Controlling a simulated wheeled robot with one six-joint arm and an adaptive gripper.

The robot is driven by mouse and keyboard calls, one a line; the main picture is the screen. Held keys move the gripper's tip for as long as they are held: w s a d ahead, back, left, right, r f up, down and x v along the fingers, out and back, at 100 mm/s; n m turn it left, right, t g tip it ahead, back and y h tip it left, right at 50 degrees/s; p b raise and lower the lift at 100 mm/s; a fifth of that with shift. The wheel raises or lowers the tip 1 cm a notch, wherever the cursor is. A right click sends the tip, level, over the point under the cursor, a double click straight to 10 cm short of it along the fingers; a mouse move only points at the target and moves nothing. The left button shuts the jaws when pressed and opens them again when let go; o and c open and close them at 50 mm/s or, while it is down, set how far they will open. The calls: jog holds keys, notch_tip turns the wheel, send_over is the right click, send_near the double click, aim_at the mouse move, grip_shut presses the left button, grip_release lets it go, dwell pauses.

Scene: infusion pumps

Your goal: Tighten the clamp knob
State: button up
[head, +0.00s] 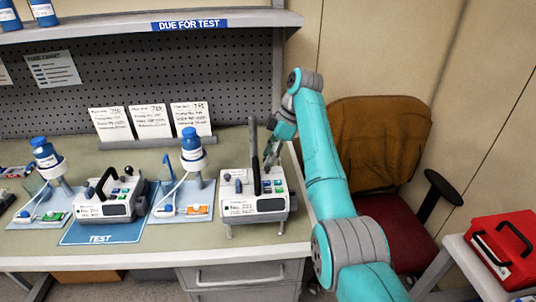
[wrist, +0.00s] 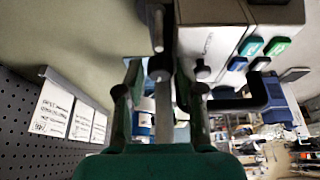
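The right-hand pump (head: 254,205) is a white box with coloured buttons, standing on the bench with a tall dark bar (head: 254,150) rising at its back. My gripper (head: 271,153) is just behind and above it, pointing down. In the wrist view, the gripper's two fingers (wrist: 159,80) are apart, with a gap between them. A dark round knob (wrist: 160,68) on a metal rod shows between the fingertips, in line with the gap. I cannot tell whether either finger touches it. The pump body (wrist: 208,42) is close beside the right finger.
Another pump (head: 108,205) sits on a blue TEST mat (head: 100,235). Stands with blue-capped bottles (head: 191,142) flank it. Cards (head: 150,122) lean at the back, below a shelf (head: 130,28). A chair (head: 380,150) and a red case (head: 503,245) are to the right.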

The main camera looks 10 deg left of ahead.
grip_shut()
jog(key=shift+m, duration=0.3)
jog(key=m+t, duration=0.1)
jog(key=m, duration=0.3)
jog(key=shift+s+t, duration=0.2)
jog(key=shift+t, duration=0.2)
jog(key=shift+s+m+t+h, duration=0.1)
jog(key=shift+m+t+h, duration=0.4)
jog(key=shift+m, duration=1.6)
jog(key=shift+m+t, duration=0.3)
jog(key=shift+y, duration=0.3)
grip_release()
